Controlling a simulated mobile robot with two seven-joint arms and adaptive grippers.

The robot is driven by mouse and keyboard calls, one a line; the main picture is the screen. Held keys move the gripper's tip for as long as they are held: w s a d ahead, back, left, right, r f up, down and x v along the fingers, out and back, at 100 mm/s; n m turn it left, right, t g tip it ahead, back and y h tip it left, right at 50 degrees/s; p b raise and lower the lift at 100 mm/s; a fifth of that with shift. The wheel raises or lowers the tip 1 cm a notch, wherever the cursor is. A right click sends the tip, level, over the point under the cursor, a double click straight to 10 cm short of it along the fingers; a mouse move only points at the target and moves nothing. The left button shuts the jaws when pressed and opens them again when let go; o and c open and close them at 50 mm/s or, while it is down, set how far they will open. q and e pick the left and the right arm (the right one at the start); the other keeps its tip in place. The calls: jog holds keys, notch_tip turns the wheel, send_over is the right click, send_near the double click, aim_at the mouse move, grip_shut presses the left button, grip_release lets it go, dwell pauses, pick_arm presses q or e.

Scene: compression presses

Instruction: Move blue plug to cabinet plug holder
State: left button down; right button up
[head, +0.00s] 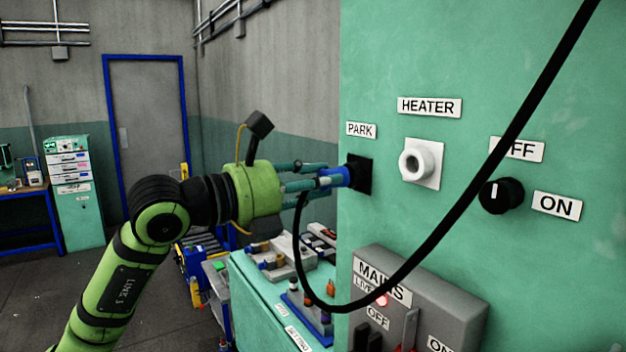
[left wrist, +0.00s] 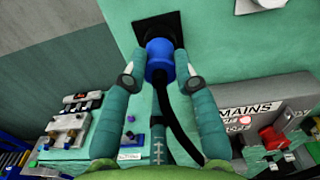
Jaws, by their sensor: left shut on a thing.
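The blue plug (head: 338,176) is at the black PARK holder (head: 362,174) on the green cabinet (head: 480,60). Its front end meets the holder; how deep it sits is hidden. My left gripper (head: 318,179) is shut on the plug from the left. In the left wrist view the blue plug (left wrist: 160,62) lies between the two fingertips, against the black holder plate (left wrist: 158,28). A black cable (head: 430,240) hangs from the plug and loops up to the top right. The white HEATER socket (head: 418,164) right of the holder is empty. My right gripper is not in view.
A black OFF/ON knob (head: 500,195) is on the cabinet at right. A grey MAINS box (head: 425,300) with a red light and red lever sticks out below. A lower green bench (head: 270,295) with several fittings stands below the gripper. A blue-framed door (head: 147,120) is at the back left.

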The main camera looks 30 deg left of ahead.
pick_arm(q)
jog(key=shift+w+d, duration=0.2)
jog(key=shift+w, duration=0.15)
jog(key=c, duration=0.9)
grip_release()
jog(key=shift+d, duration=0.1)
jog(key=shift+s+a+f, duration=0.1)
jog(key=shift+s+a, duration=0.1)
jog(key=shift+a, duration=0.05)
jog(key=v, duration=1.1)
jog(key=shift+s, duration=0.2)
